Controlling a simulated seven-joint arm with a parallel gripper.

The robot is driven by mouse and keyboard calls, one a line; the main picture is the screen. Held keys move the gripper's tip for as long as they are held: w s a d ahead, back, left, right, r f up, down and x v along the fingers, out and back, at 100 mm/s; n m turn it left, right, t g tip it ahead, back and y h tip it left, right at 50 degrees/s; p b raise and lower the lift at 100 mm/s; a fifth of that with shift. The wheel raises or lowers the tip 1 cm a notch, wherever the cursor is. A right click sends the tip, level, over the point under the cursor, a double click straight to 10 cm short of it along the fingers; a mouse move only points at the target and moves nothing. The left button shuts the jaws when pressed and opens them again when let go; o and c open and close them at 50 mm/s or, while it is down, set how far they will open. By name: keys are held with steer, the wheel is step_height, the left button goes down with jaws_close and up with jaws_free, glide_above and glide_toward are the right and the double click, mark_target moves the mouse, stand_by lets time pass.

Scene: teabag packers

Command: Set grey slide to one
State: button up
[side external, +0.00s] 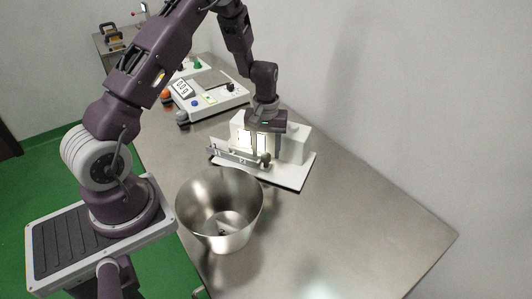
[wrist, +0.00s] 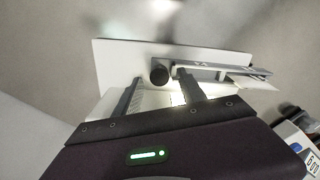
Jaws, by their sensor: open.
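A grey slide rail (side external: 232,155) with small dark marks runs along the front of a white machine on a white base plate. A dark round knob (side external: 265,159) sits at its right end in the side view. In the wrist view the knob (wrist: 159,74) shows near the left end of the rail (wrist: 222,72). My gripper (side external: 262,149) is open and points down beside the machine. In the wrist view its two fingers (wrist: 159,80) stand apart, with the knob between or just beyond their tips. I cannot tell whether either finger touches it. The marks are too small to read surely.
The white machine body (side external: 295,145) rises close to my gripper. A steel bucket (side external: 220,205) stands in front with something small inside. A white device (side external: 208,98) with a display and knobs lies behind. The steel table (side external: 345,225) is clear at the right.

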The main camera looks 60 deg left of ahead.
steer(key=shift+f, duration=0.75)
jaws_close()
stand_by(0.9)
